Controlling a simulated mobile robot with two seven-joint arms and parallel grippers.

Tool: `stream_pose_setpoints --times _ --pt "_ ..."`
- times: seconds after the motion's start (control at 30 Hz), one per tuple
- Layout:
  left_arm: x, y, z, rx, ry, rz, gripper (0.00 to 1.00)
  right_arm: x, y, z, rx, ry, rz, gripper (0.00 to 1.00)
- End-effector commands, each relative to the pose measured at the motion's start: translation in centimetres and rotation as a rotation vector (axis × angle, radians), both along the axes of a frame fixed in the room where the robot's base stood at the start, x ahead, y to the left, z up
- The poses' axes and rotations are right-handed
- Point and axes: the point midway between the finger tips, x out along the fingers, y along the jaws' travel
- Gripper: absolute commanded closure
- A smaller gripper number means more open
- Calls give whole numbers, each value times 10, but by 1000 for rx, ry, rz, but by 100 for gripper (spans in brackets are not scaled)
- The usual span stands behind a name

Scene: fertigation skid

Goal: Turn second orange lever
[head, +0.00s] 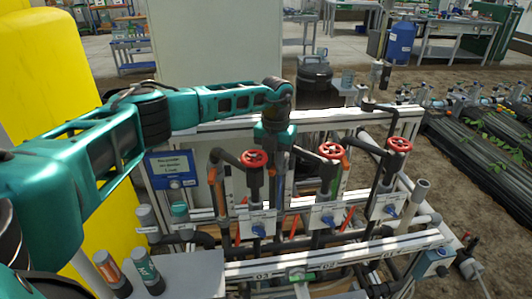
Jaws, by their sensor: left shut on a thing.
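My left arm reaches in from the left, and its left gripper (281,172) points down behind the first red handwheel (254,158). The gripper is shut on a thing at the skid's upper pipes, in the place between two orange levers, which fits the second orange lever. That lever is hidden by the fingers, so its angle cannot be told. One orange lever (212,176) shows to the left beside the blue sign. Another orange lever (345,160) shows to the right, by the middle red handwheel (330,151). My right gripper is not in view.
A third red handwheel (400,144) stands to the right. Blue-handled valves (258,230) sit lower on white plates among dark pipes. A white rail (340,256) crosses the front. A yellow tank (50,55) is at left, and planted beds (480,150) lie at right.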

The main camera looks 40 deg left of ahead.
Motion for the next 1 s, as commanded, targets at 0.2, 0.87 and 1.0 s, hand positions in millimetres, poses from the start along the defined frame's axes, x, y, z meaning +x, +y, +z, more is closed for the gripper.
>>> stream_pose_setpoints --times 0.2,0.87,1.0 --pt "2 -4 3 0 -1 102 100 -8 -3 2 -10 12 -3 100" --pt "3 -6 1 0 -4 151 80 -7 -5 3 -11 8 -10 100" --pt "3 -6 1 0 -3 151 67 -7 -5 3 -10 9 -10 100"
